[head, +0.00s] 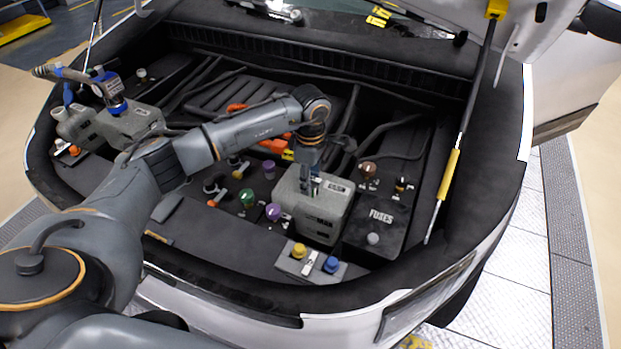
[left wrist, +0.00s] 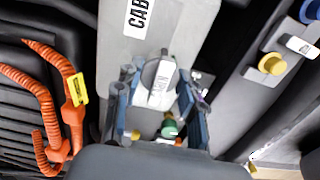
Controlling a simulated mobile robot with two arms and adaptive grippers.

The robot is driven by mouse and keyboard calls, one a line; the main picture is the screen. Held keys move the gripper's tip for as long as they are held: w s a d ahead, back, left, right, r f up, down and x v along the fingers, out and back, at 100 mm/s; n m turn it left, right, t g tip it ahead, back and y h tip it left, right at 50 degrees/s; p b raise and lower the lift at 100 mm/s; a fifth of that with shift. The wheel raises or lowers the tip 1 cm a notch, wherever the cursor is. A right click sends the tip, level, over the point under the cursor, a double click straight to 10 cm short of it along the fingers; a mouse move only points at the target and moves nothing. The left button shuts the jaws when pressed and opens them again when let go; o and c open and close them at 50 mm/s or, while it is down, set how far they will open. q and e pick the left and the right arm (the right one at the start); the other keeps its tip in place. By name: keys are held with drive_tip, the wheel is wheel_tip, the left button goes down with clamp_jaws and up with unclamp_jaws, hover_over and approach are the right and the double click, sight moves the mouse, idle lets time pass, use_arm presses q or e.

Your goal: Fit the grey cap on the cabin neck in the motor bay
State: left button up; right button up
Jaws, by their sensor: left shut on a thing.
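The cabin tank (head: 318,215) is a light grey box in the front middle of the motor bay; its label, partly legible as "CAB", shows in the left wrist view on the tank's top (left wrist: 170,25). My left gripper (head: 310,182) reaches down over the tank's top. In the left wrist view its fingers (left wrist: 155,105) are closed around the grey cap (left wrist: 158,77), which has a white label. The cap lies over the tank in that view. The cabin neck is hidden, and I cannot tell whether the cap touches or sits on it. My right gripper is not seen.
A second grey tank (head: 128,125) with a blue-banded fitting stands at the left. Orange cables (left wrist: 45,95), a purple cap (head: 273,211) and a brown cap (head: 369,169) are nearby. A panel with yellow (head: 299,250) and blue (head: 331,264) caps lies in front. A hood strut (head: 448,175) rises at right.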

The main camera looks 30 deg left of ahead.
use_arm(q)
drive_tip(key=shift+f, duration=0.1)
drive_tip(key=shift+m+b, duration=1.15)
drive_tip(key=shift+m, duration=0.15)
drive_tip(key=shift+m, duration=0.3)
drive_tip(key=shift+m+b, duration=0.5)
drive_tip(key=shift+b, duration=0.1)
drive_tip(key=shift+s+m+b, duration=0.1)
drive_tip(key=shift+m+b, duration=0.5)
drive_tip(key=shift+m, duration=0.3)
drive_tip(key=shift+m+b, duration=1.1)
drive_tip(key=shift+m, duration=0.6)
